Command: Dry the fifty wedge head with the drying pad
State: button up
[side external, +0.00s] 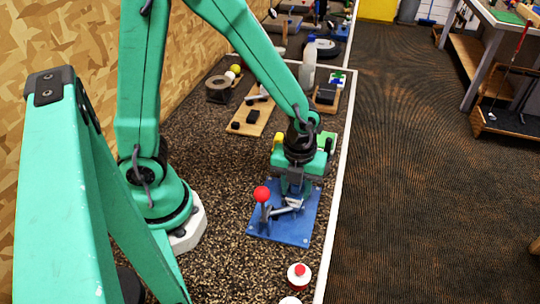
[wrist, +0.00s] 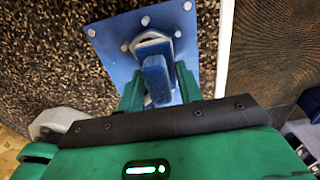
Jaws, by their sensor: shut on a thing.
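My gripper (side external: 293,186) points down over a blue plate (side external: 262,226) with a red-knobbed lever (side external: 262,196) on it. In the wrist view, the green fingers of my gripper (wrist: 158,70) are shut on a blue block, which looks like the drying pad (wrist: 157,78). A pale metal piece (wrist: 152,44), seemingly the wedge head, shows at the pad's far end, over the blue plate (wrist: 102,33). The pad overlaps it in this view; I cannot tell whether they touch. In the side view my gripper mostly hides the pad.
A white bottle with a red cap (side external: 299,276) stands near the front edge. A white bench edge (side external: 338,180) runs along the right.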

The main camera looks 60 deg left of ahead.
jog(key=shift+w+a, duration=0.4)
jog(key=shift+a, duration=0.05)
jog(key=shift+s+d+r, duration=0.15)
jog(key=shift+s+d, duration=0.65)
jog(key=shift+d, duration=0.05)
jog(key=shift+w+a, duration=0.1)
jog(key=shift+w, duration=0.05)
jog(key=shift+w+a, duration=0.7)
jog(key=shift+a, duration=0.05)
jog(key=shift+s+d, duration=0.1)
jog(key=shift+s+d, duration=0.75)
